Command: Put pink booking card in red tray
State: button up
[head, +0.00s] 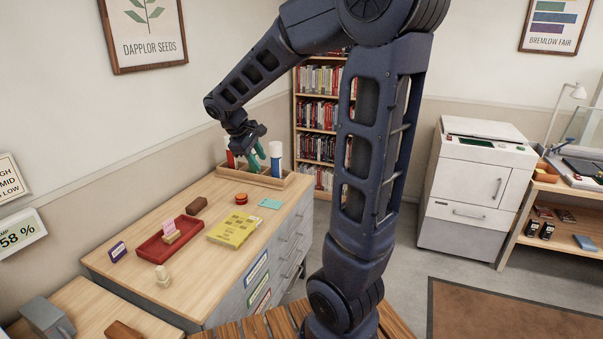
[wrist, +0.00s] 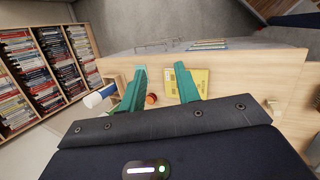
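The pink booking card (head: 168,227) stands upright in a small wooden holder (head: 173,237) at the red tray (head: 151,249) on the wooden cabinet top. The holder appears to rest inside the tray. My gripper (head: 257,157) is high over the far end of the cabinet, near the wooden organizer and well away from the card and tray. In the wrist view its green fingers (wrist: 160,72) are spread apart with nothing held between them. The card and tray cannot be made out in the wrist view.
A yellow booklet (head: 232,230), a teal card (head: 271,203), a red round item (head: 241,199) and a brown block (head: 196,206) lie on the cabinet. A purple card (head: 118,251) stands left of the tray. A pale figure (head: 162,277) stands in front. The organizer (head: 285,182) edges the far end.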

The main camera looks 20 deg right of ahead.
jog(key=s+d+r+m+t+y, duration=0.1)
jog(key=s+d+m+y, duration=0.1)
jog(key=s, duration=0.7)
jog(key=s+d+r+m+t+y, duration=0.1)
jog(key=s+d+m+t+y, duration=0.1)
jog(key=s+d+m, duration=0.3)
jog(key=s+m+y, duration=0.1)
jog(key=s+m, duration=0.1)
jog(key=s, duration=0.2)
jog(key=shift+s, duration=0.3)
